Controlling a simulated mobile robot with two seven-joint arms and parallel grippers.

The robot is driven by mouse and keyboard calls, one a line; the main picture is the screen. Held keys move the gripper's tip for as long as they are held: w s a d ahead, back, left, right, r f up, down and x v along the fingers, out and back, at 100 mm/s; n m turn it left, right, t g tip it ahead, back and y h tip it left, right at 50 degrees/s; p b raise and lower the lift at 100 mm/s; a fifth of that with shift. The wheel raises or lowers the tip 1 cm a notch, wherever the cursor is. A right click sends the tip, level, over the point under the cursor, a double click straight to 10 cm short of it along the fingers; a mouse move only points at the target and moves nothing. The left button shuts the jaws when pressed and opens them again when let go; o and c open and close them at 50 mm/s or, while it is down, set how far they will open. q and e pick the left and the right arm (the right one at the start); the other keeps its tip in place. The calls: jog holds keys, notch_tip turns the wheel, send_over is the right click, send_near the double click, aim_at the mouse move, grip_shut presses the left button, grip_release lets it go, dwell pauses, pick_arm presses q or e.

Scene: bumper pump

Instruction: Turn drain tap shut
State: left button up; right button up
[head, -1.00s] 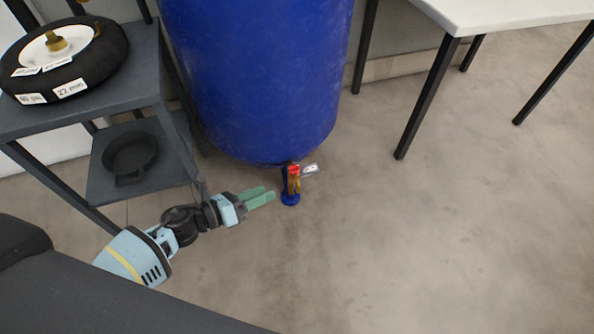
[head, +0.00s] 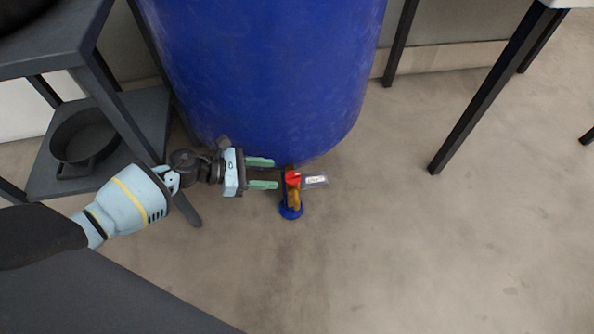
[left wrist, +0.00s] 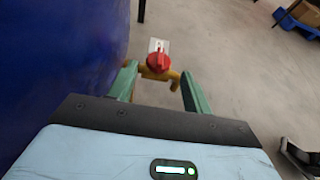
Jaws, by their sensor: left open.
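The drain tap (head: 294,198) sits at the foot of the blue barrel (head: 265,75). It has a brass body, a red handle (head: 292,178) on top and a blue lower end, and a pale tag (head: 314,181) sticks out to the right. My left gripper (head: 270,173) is open and empty just left of the tap, its green fingers pointing at it. In the left wrist view the red handle (left wrist: 158,62) and brass body (left wrist: 160,74) show ahead, between and beyond the fingertips (left wrist: 158,72). I see no contact. My right gripper is not in view.
A dark shelf rack (head: 105,90) with a black pan (head: 84,137) stands at the left, close to my left arm. A white table (head: 568,3) with dark legs is at the upper right. The floor right of the tap is clear.

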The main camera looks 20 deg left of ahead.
aim_at(292, 175)
pick_arm(q)
jog(key=b+x, duration=0.1)
jog(key=x, duration=0.5)
jog(key=shift+w+d+b, duration=0.1)
jog(key=shift+d+b, duration=0.05)
jog(key=shift+b, duration=0.2)
jog(key=shift+w+d+f, duration=0.25)
jog(key=shift+w+d, duration=0.05)
jog(key=shift+d, duration=0.25)
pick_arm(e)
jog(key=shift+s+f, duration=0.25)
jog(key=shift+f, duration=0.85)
pick_arm(q)
jog(key=shift+c, duration=0.3)
jog(key=c, duration=0.7)
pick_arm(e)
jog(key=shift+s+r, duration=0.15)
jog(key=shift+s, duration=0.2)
